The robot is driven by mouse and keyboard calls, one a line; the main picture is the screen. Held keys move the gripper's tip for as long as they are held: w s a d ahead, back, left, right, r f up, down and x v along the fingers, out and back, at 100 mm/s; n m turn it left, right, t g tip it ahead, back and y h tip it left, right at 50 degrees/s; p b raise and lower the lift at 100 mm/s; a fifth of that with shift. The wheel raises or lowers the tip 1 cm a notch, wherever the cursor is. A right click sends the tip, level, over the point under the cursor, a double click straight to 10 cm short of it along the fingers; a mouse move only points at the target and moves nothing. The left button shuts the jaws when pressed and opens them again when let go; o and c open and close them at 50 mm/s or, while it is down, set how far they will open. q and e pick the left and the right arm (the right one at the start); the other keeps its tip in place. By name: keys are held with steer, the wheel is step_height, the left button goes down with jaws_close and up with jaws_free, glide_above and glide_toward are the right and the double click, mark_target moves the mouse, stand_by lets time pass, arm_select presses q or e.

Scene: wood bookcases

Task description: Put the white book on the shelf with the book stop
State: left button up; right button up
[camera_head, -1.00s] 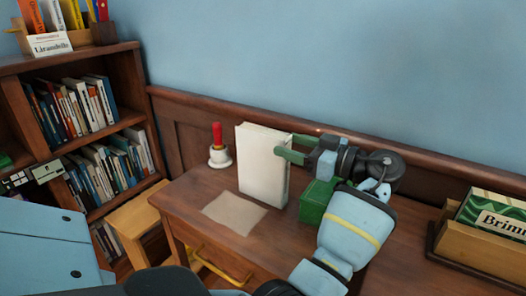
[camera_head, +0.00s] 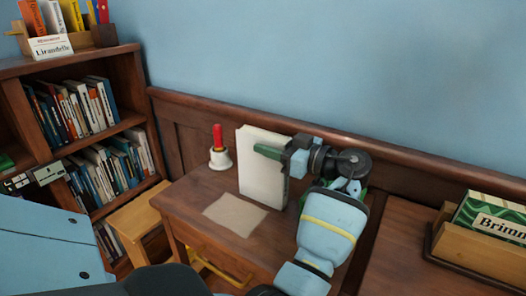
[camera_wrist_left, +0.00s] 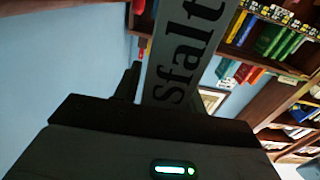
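The white book (camera_head: 262,175) stands upright on a small wooden desk (camera_head: 190,205). My left gripper (camera_head: 278,152) is at the book's right edge, pointing left, with one green finger lying across the front face. The other finger is hidden behind the book. In the left wrist view the book's grey-looking spine (camera_wrist_left: 185,50), lettered "sfalt", fills the space beyond the gripper (camera_wrist_left: 150,95). Whether the fingers press on it is not clear. The right gripper is not in view.
A wooden stool (camera_head: 135,222) stands before the bookcase. A wooden box with a "Brimm" card (camera_head: 480,245) is at right. Green slivers show behind my arm.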

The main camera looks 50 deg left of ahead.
arm_select(q)
jaws_close()
steer(key=shift+r, duration=0.15)
